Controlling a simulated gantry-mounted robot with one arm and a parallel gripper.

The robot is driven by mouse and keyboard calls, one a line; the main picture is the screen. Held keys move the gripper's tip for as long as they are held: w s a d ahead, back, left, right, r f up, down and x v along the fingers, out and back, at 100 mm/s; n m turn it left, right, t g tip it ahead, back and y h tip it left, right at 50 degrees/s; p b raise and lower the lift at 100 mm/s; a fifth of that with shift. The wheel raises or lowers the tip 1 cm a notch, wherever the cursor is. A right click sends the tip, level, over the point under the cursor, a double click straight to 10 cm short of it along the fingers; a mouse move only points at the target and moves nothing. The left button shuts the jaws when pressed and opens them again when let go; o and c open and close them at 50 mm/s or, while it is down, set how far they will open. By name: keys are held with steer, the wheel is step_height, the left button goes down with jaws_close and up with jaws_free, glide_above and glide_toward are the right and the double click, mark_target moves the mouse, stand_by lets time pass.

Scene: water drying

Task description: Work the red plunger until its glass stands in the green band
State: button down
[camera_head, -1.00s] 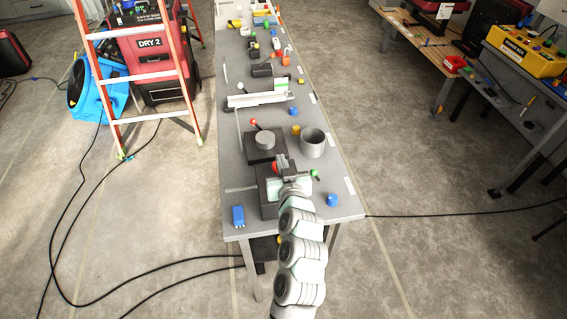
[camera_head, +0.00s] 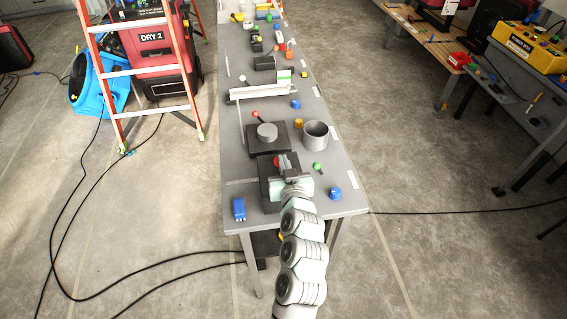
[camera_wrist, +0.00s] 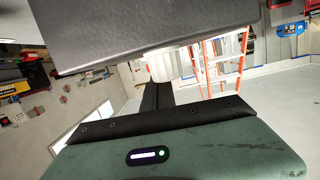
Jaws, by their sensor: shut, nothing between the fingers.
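A red part (camera_head: 277,160), which looks like the plunger, shows at the far end of a black block (camera_head: 267,192) near the front of the bench. My gripper (camera_head: 286,168) is shut and empty over this block, right beside the red part. I cannot tell whether they touch. My wrist hides part of the block. I cannot make out the glass or the green band in the head view. In the wrist view, the green gripper body fills the bottom and a whitish cylinder (camera_wrist: 165,64) stands beyond a dark grey surface (camera_wrist: 120,35); I cannot tell what it is.
Behind stand a black base with a grey disc (camera_head: 267,131) and a red-knobbed lever (camera_head: 255,114), and a grey cup (camera_head: 315,136). A blue block (camera_head: 239,209), a blue knob (camera_head: 335,193) and a green knob (camera_head: 317,166) sit near the front.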

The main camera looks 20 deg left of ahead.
steer(key=shift+f, duration=0.25)
steer(key=r, duration=0.1)
steer(key=r+p, duration=0.1)
steer(key=r, duration=0.1)
steer(key=r+p, duration=0.1)
steer(key=shift+s+d+r, duration=0.25)
steer(key=shift+s+r, duration=0.05)
steer(key=shift+r, duration=0.05)
steer(key=v, duration=0.9)
steer(key=shift+d, duration=0.1)
stand_by(0.4)
